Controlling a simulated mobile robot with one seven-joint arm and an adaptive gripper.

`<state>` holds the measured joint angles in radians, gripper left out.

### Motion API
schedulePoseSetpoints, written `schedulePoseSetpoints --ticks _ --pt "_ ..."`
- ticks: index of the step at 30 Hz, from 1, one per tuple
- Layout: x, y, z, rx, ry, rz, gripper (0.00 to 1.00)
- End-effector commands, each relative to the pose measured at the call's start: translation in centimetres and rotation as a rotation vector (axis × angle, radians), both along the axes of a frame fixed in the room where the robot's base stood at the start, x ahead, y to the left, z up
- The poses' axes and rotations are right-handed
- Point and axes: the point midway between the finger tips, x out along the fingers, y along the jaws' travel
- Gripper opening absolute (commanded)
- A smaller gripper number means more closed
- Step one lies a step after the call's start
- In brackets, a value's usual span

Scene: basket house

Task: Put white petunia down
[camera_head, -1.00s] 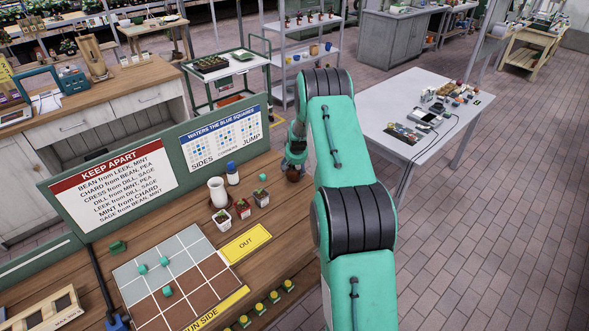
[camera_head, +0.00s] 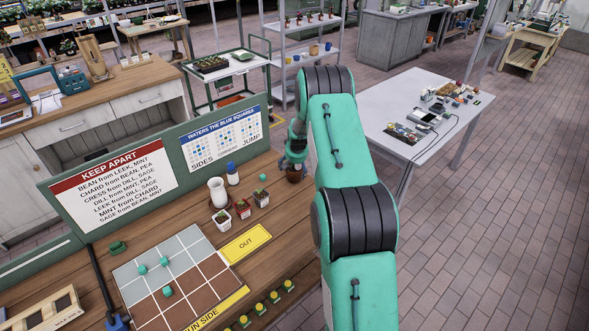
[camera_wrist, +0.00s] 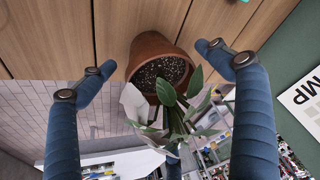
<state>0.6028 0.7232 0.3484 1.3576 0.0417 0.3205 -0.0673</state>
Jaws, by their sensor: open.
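The white petunia is a terracotta pot (camera_wrist: 150,47) of dark soil with green leaves (camera_wrist: 175,112) and a pale bloom (camera_wrist: 134,104). In the wrist view its base is toward the wooden planks. In the head view the pot (camera_head: 295,174) is at the far right end of the wooden bench, partly hidden by my gripper and arm. My gripper (camera_wrist: 155,57) is open. The exact contact under the pot is hidden.
The bench (camera_head: 215,266) holds a white jug (camera_head: 217,193), a blue-capped bottle (camera_head: 232,174), several small seedling pots (camera_head: 243,209), a yellow OUT plate (camera_head: 245,243) and a grid board (camera_head: 143,294). A green sign panel (camera_head: 186,177) stands close behind my gripper.

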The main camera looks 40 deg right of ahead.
Motion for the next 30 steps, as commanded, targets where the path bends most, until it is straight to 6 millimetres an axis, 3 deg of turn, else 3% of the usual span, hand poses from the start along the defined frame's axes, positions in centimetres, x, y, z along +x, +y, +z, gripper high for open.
schedulePoseSetpoints --ticks 19,30 --pt "-2.8 1.8 8.0 -0.001 -0.001 0.000 0.90" --pt "-3.5 2.2 9.9 0.001 0.001 0.000 0.90"
